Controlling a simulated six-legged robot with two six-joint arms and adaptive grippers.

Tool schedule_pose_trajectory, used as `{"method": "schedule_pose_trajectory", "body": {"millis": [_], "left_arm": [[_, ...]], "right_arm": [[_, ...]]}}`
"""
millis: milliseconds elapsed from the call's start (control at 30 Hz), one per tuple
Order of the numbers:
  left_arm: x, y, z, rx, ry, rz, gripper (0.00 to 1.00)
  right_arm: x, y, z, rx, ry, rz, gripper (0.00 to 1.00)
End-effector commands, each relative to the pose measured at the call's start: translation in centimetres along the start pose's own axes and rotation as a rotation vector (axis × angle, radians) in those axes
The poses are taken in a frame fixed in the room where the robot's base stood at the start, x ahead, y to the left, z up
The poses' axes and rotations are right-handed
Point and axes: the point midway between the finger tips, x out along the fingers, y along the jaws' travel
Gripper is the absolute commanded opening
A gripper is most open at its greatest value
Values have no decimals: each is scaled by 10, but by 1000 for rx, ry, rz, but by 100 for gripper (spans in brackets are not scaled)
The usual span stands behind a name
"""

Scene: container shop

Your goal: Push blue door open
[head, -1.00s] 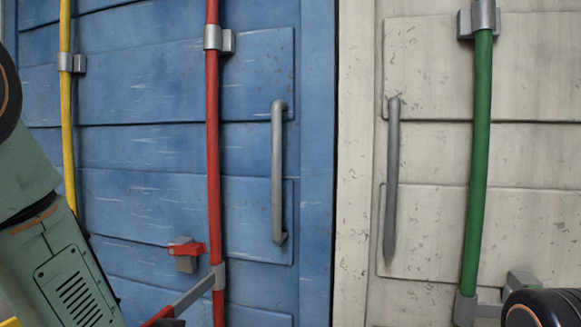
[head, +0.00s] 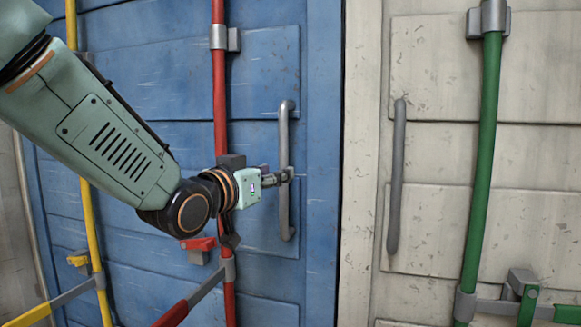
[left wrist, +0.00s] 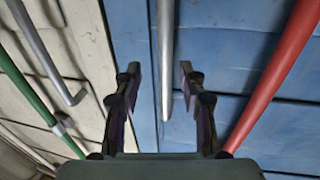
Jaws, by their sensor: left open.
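The blue door (head: 262,65) fills the left half of the head view, with a red vertical bar and a grey vertical handle (head: 284,215). My left gripper (head: 285,176) is at the middle of this handle. In the left wrist view my left gripper (left wrist: 160,85) is open, with one finger on each side of the handle (left wrist: 166,50). The handle lies between the fingers, and I cannot tell whether either finger touches it. The blue door looks closed in its frame. My right gripper is not in view.
A cream door (head: 440,150) with a grey handle (head: 396,180) and a green bar (head: 483,150) stands to the right. A yellow bar (head: 94,235) is at the left. Red (head: 172,315) and grey levers stick out low on the blue door.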

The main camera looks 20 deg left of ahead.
Motion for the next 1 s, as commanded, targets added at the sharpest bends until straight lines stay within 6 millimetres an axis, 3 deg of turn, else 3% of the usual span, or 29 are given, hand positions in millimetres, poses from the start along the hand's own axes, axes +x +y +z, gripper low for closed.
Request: {"method": "schedule_pose_trajectory", "body": {"millis": [333,733,1000], "left_arm": [[49,0,0,0,-2,0,41],[58,2,1,-2,-1,3,41],[57,1,1,-2,-1,3,20]], "right_arm": [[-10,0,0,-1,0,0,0],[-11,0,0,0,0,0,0],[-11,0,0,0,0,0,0]]}}
